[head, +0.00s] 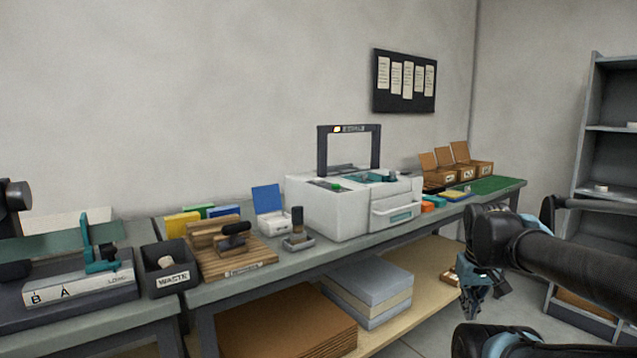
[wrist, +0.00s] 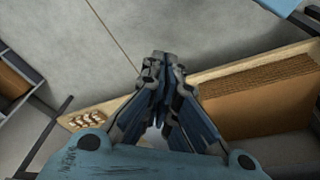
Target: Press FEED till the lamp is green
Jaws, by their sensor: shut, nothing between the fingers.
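The white printer (head: 340,205) stands on the bench at the middle of the head view. A small green patch (head: 336,187) shows on its top panel; I cannot read any FEED label.
A grey shelf unit (head: 592,150) stands at the right. Floor shows between bench and shelf.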

